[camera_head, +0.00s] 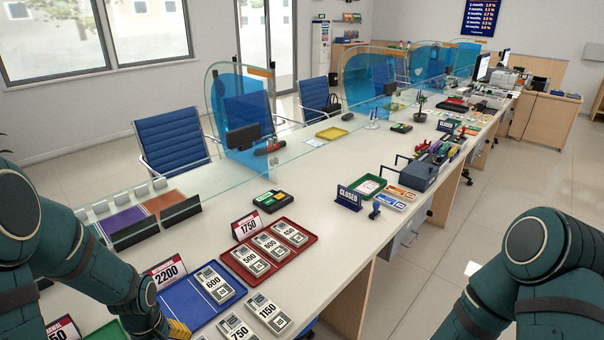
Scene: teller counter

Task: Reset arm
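My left arm (80,255) comes in from the left and reaches down over the near left end of the counter. Its gripper lies below the bottom edge of the picture. A small yellow piece (179,329) shows beside the arm's lowest visible part; I cannot tell what it is. My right arm (540,250) is bent at the lower right, over the floor beside the counter. Its gripper is also out of view.
On the counter (318,215) are a blue tray (184,298) by my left arm, a red tray (307,256) with several cards, loose cards (268,313) and a price sign (165,273). Glass partitions run along the far side. Floor (425,275) is clear at right.

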